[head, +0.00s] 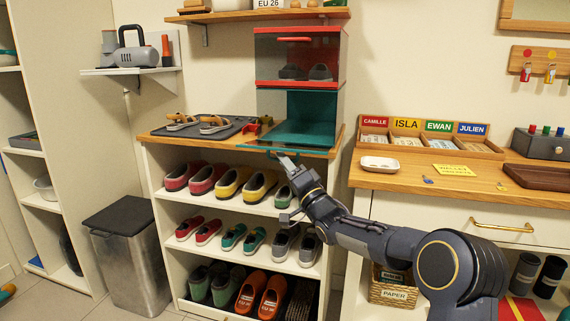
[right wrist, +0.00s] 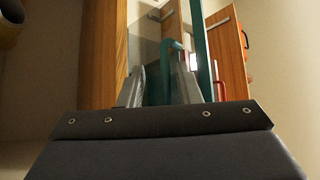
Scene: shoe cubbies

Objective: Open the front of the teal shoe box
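The teal shoe box (head: 312,112) stands on top of the shoe rack, under a red shoe box. Its front panel (head: 262,148) is swung down to about level and juts out past the rack's front edge; the panel shows edge-on in the right wrist view (right wrist: 203,50). The box's inside is open to view and looks empty. My right gripper (head: 285,158) is at the panel's outer edge, just below it. In the right wrist view its fingers are apart, with the teal handle (right wrist: 163,68) between them; a firm grip is not visible. My left gripper is out of view.
The red shoe box (head: 298,56) holds dark shoes and has a closed front. Sandals (head: 215,125) lie on a dark mat left of the teal box. Several pairs of shoes fill the rack (head: 240,204) below. A counter with a name-labelled tray (head: 425,137) stands right.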

